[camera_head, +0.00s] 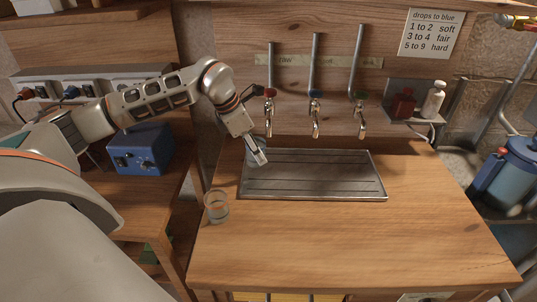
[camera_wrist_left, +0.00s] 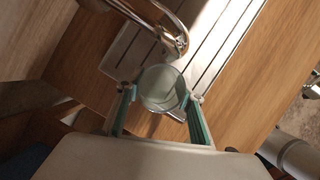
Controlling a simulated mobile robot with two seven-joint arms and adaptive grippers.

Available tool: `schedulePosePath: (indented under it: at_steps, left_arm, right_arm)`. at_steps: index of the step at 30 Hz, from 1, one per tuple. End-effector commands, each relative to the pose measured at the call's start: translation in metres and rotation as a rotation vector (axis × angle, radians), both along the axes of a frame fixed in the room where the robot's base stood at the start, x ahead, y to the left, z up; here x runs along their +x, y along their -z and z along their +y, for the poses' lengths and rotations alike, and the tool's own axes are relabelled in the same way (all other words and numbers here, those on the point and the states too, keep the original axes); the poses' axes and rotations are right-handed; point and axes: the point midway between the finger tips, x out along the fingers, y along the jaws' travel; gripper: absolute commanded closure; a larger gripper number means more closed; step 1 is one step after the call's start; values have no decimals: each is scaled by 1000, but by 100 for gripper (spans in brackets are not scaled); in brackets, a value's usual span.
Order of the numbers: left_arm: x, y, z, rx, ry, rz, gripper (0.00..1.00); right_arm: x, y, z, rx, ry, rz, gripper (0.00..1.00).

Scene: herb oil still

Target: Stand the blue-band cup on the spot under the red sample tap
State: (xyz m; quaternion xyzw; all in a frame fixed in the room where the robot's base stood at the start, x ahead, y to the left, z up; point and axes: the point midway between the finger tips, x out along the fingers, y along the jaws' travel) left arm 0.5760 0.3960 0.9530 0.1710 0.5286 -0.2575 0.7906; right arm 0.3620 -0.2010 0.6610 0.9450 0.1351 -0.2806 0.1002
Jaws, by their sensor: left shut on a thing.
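My left gripper (camera_head: 258,158) is over the left end of the metal drip tray (camera_head: 330,193), just below and in front of the red sample tap (camera_head: 270,94). In the left wrist view it is shut on a clear glass cup (camera_wrist_left: 162,88), held between the fingers. A blue band on this cup does not show clearly. In the head view the gripper mostly hides the held cup. A metal tap spout (camera_wrist_left: 175,40) shows just beyond the cup in the left wrist view. The spot under the red tap is not clearly visible. My right gripper is not in view.
Another glass cup (camera_head: 217,207) stands upright on the wooden counter, left of the tray. A shelf with two small bottles (camera_head: 433,99) is further right. The front counter is clear.

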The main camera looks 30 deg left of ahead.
Motion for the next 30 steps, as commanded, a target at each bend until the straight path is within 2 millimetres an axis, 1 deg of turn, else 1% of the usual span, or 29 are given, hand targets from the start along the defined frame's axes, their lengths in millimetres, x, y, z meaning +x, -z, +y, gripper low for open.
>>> schedulePosePath:
  at_steps: [1, 3, 12, 15, 18, 21, 30]
  left_arm:
    - [8, -3, -7, -2, 2, -3, 83]
    - [16, -2, -13, -2, 1, -1, 83]
    - [34, -1, -25, -1, 2, -1, 83]
    - [31, 17, -24, 0, 1, 5, 83]
    - [31, 31, -24, 1, 0, 3, 83]
    - [32, 36, -23, 1, 0, 1, 83]
    - [32, 38, -23, 1, 0, 1, 83]
  right_arm:
    - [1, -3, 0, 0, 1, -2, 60]
    - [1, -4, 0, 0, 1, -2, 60]
    - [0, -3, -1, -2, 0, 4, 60]
    - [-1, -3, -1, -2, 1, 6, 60]
    - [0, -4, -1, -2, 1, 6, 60]
    - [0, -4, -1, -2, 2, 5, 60]
    - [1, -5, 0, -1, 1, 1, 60]
